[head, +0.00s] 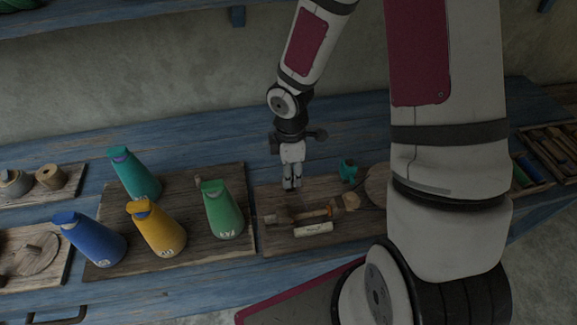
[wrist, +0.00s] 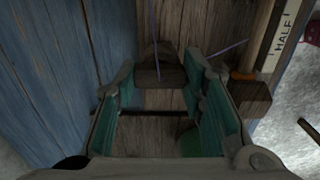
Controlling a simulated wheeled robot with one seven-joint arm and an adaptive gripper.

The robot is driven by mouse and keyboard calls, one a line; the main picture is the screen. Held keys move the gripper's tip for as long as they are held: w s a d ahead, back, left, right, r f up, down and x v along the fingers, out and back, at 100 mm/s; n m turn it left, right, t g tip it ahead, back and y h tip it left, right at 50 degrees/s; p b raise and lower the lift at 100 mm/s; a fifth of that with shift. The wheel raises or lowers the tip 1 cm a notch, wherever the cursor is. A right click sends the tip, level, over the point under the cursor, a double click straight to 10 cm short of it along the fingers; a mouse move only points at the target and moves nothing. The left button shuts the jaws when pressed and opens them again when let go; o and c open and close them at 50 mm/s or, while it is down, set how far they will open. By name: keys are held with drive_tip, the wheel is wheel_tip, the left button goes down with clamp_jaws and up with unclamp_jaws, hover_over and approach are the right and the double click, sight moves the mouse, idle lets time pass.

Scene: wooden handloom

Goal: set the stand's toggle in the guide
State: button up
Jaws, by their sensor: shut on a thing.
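My gripper (head: 291,187) points down above the wooden board, just behind the wooden stand (head: 297,216). In the wrist view, its teal-padded fingers (wrist: 160,70) are shut on a dark wooden block, which looks like the toggle (wrist: 158,66). Thin purple cords run by the toggle. The stand has a cream label (head: 313,229); in the wrist view a label reading HALF (wrist: 283,38) shows at the upper right, beside an orange-brown rod (wrist: 243,75) and a wooden end piece (wrist: 250,96). The toggle looks apart from the stand. I cannot make out the guide.
Green (head: 222,210), yellow (head: 157,228), blue (head: 90,239) and teal (head: 135,174) bottle-like cones stand on a board to the left. A small teal item (head: 348,170) and a round wooden disc (head: 378,186) lie right of the gripper. The blue bench (head: 215,150) is clear behind.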

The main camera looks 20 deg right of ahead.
drive_tip(key=o, duration=0.8)
wheel_tip(320, 180, up, 12)
idle(0.3)
idle(0.4)
drive_tip(key=s+r+m+t, duration=0.1)
drive_tip(key=s+r+m, duration=0.4)
drive_tip(key=r, duration=0.1)
drive_tip(key=s+r+m+t, duration=0.2)
drive_tip(key=s+r+m, duration=0.3)
drive_tip(key=s+r, duration=0.1)
drive_tip(key=s+r+m+t, duration=0.1)
drive_tip(key=s+r+m, duration=0.4)
drive_tip(key=r, duration=0.2)
drive_tip(key=shift+s+d+r+m+t, duration=0.2)
drive_tip(key=shift+r+m+t, duration=0.1)
drive_tip(key=shift+m, duration=0.1)
